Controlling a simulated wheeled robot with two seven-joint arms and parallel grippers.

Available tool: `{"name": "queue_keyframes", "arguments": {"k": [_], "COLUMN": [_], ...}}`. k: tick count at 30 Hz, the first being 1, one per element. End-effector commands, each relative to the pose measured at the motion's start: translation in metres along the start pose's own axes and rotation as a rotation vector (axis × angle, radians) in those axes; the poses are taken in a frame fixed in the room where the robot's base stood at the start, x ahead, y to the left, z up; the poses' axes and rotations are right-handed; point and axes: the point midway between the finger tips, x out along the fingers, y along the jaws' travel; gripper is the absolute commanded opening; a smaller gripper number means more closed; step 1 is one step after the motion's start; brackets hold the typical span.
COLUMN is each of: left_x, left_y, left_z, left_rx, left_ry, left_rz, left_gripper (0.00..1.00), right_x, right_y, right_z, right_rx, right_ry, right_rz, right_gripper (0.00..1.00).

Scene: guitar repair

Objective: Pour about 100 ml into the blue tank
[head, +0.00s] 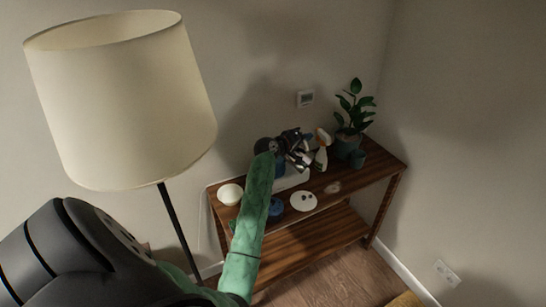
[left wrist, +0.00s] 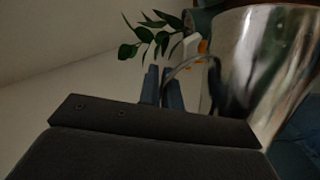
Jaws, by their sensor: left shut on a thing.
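My left gripper (head: 297,150) reaches over the wooden console table from the left. In the left wrist view its fingers (left wrist: 163,88) are shut on the thin curved handle of a shiny metal jug (left wrist: 262,55). The jug looks tilted in that view; its spout and contents are not visible. In the head view the gripper and arm largely hide the jug. My right gripper is not in view.
The console table (head: 388,160) also bears a white bowl (head: 230,194), a white disc (head: 304,201) with dark spots, a spray bottle (head: 321,155) and a potted plant (head: 353,118). A large lamp (head: 125,105) stands at the left. The table's right end has bare wood.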

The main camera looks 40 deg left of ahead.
Motion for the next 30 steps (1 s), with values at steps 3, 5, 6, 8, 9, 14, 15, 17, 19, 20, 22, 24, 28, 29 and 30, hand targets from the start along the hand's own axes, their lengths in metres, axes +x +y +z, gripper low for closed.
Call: {"name": "queue_keyframes", "arguments": {"k": [3,5,6,8,9,14,15,17,19,20,22,24,28,29,30], "left_x": [-0.001,-0.001,-0.001,-0.001,-0.001,-0.002,-0.002,-0.003,-0.003,-0.003,-0.003,-0.003,-0.003,-0.003,-0.004], "left_y": [0.002,0.002,0.002,0.002,0.002,0.003,0.003,0.003,0.003,0.003,0.003,0.004,0.004,0.004,0.004], "left_z": [-0.002,-0.003,-0.003,-0.004,-0.004,-0.006,-0.006,-0.007,-0.007,-0.007,-0.008,-0.008,-0.008,-0.008,-0.009], "left_rx": [-0.009,-0.014,-0.017,-0.022,-0.025,-0.038,-0.040,-0.044,-0.048,-0.050,-0.054,-0.057,-0.060,-0.060,-0.061], "left_ry": [0.001,0.001,0.001,0.001,0.001,0.000,0.000,0.000,0.000,0.000,0.000,0.000,0.000,0.000,0.000], "left_rz": [0.005,0.007,0.009,0.011,0.012,0.017,0.018,0.020,0.021,0.022,0.023,0.025,0.026,0.026,0.026], "left_gripper": [0.00,0.00,0.00,0.00,0.00,0.00,0.00,0.00,0.00,0.00,0.00,0.00,0.00,0.00,0.00], "right_x": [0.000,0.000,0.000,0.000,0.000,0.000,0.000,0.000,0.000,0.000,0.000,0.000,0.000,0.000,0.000], "right_y": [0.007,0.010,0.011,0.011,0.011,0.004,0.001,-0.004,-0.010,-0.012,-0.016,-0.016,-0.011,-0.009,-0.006], "right_z": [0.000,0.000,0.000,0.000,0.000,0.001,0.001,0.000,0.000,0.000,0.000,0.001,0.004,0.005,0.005], "right_rx": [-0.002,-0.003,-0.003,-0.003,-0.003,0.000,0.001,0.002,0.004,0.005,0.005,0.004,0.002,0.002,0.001], "right_ry": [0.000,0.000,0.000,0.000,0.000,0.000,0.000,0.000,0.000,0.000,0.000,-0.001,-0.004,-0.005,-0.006], "right_rz": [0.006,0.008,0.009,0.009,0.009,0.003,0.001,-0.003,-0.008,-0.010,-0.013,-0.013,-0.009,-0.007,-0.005], "right_gripper": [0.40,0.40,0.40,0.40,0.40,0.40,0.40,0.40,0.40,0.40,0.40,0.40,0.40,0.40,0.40]}}
